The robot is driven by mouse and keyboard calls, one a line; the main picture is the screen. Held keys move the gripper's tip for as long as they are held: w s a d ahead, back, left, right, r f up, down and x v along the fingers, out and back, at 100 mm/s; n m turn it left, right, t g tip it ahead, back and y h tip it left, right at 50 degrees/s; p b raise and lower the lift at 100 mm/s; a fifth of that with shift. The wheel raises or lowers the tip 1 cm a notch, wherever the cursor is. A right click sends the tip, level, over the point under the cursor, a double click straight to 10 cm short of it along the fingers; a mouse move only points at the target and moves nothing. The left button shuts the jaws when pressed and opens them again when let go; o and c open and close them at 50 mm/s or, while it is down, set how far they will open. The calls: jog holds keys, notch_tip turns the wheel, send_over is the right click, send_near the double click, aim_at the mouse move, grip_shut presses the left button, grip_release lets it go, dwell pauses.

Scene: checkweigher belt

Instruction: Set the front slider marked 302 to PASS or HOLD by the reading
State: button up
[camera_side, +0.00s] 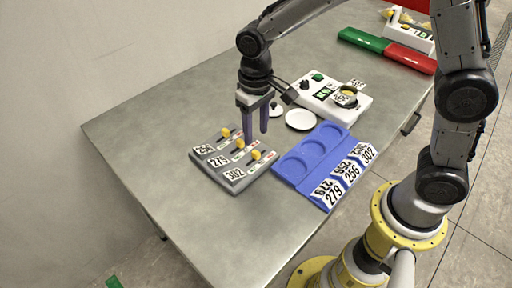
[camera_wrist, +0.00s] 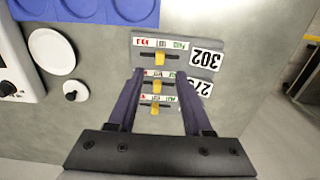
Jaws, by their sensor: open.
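The front slider marked 302 (camera_side: 234,174) is a grey block at the near end of a row of three; it also shows in the wrist view (camera_wrist: 202,57). Its yellow knob (camera_wrist: 159,59) sits near the middle of the slot, by the white part of a strip with red at one end and green at the other. My gripper (camera_side: 256,138) is open and empty above the sliders, its blue fingers apart; in the wrist view its fingertips (camera_wrist: 159,73) straddle the middle slider's line. The white scale (camera_side: 316,105) has a lit green display, too small to read.
The middle slider 279 (camera_side: 218,162) and the rear slider 256 (camera_side: 204,150) stand close beside it. A blue tray (camera_side: 283,172) with round recesses and number cards lies to the right. White discs (camera_side: 300,120) lie nearby. Green (camera_side: 364,40) and red (camera_side: 408,59) trays are farther back.

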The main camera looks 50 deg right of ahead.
aim_at(256, 152)
notch_tip(256, 152, down, 7)
jog(key=shift+r, duration=0.1)
dwell(0.3)
grip_shut()
dwell(1.3)
